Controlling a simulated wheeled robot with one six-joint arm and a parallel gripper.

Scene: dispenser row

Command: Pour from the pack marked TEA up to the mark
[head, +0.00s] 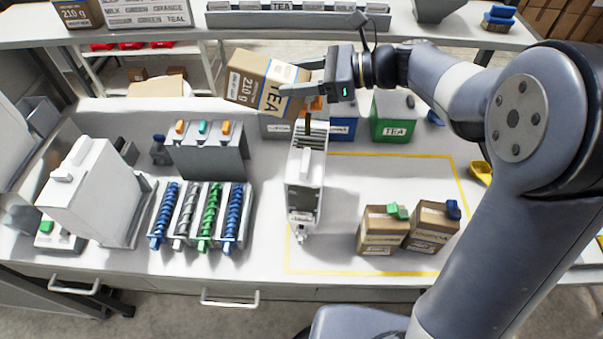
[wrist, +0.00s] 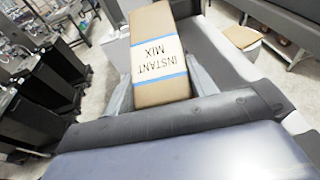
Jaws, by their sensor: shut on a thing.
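The brown pack marked TEA (head: 262,80) is tilted in the air above the back of the white canister (head: 305,180). My gripper (head: 302,77) is shut on it from the right. In the wrist view the pack (wrist: 155,60) shows a white label with blue stripes reading INSTANT MIX. A short dark streak, seemingly falling contents, shows between the pack's low end and the canister's top. The canister stands upright on the bench with its nozzle toward the front. The fill mark and the level inside cannot be made out.
Two brown packs with a green clip (head: 383,230) and a blue clip (head: 434,226) stand right of the canister. Several augers (head: 203,215) lie left. A green TEA bin (head: 393,120) and a blue bin (head: 343,128) stand behind. The yellow-outlined area has free room at right.

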